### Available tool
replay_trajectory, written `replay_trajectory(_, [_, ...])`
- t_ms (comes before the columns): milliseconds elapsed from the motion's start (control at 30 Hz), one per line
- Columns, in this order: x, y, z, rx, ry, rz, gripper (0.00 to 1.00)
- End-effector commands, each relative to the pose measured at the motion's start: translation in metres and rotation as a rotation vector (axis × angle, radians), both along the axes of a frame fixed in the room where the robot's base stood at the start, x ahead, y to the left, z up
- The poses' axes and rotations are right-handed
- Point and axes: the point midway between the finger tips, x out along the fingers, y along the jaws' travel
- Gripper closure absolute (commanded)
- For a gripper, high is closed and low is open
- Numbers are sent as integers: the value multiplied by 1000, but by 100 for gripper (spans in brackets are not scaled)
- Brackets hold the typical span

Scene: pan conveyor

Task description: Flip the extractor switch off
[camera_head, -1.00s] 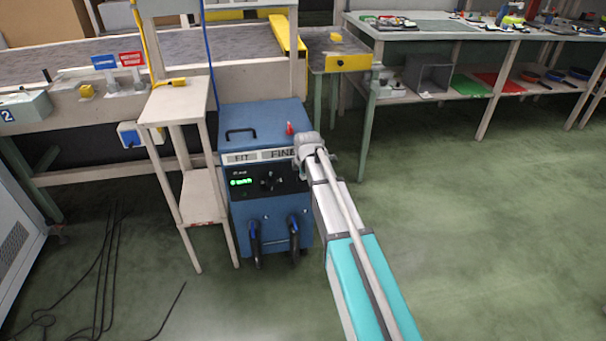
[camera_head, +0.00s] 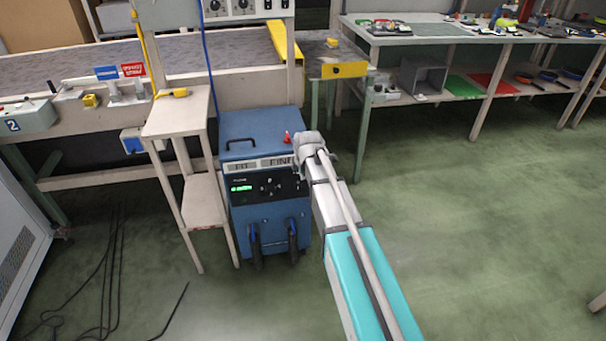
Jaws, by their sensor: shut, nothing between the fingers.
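A white control panel (camera_head: 241,9) with dark round knobs and small dark switches shows at the top edge, cut off by the frame. No readable label marks the extractor switch, so I cannot tell which one it is. A blue machine (camera_head: 262,215) with a green display stands below it. A small red part (camera_head: 287,137) is on top of the machine. My arm reaches from the lower right to the machine's right front edge in the picture. No fingers show; my gripper is hidden or out of view.
A narrow wooden stand (camera_head: 170,118) with a yellow item stands left of the machine. A conveyor bench (camera_head: 90,60) runs behind. A workbench (camera_head: 430,38) stands at back right. Black cables (camera_head: 100,270) lie on the floor at left. Floor at right is mostly clear.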

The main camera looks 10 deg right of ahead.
Motion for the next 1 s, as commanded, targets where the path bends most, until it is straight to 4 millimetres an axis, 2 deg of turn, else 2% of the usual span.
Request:
replay_trajectory(33, [-1,0,9,0,0,0,100])
replay_trajectory(100, [-2,0,15,0,0,0,100])
replay_trajectory(400, [-6,0,32,0,0,0,100])
replay_trajectory(1000, [-6,-1,34,0,0,-2,100])
